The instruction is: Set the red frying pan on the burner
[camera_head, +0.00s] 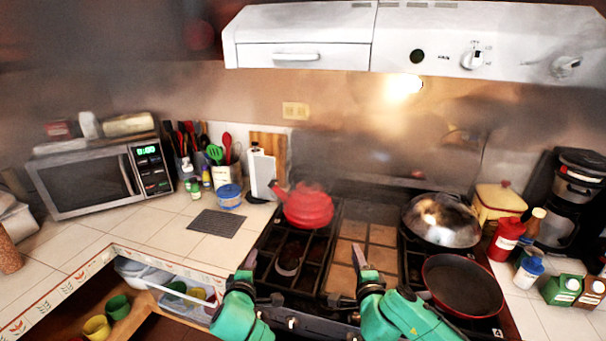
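The frying pan (463,285), with a dark inside and a red rim, lies flat at the front right of the stove (324,291). No handle can be made out. It appears to rest over the front right burner, which it hides. The front left burner (289,259) is bare. My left gripper (249,260) is over the stove's front left edge, well left of the pan. My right gripper (362,258) is over the stove's front middle, left of the pan and apart from it. Both point away from me and look empty; their finger gaps are unclear.
A red kettle (307,206) stands on the back left burner. A shiny metal wok or lid (441,220) is at the back right, just behind the pan. Bottles and canisters (508,239) crowd the right counter. An open drawer (160,287) is at lower left.

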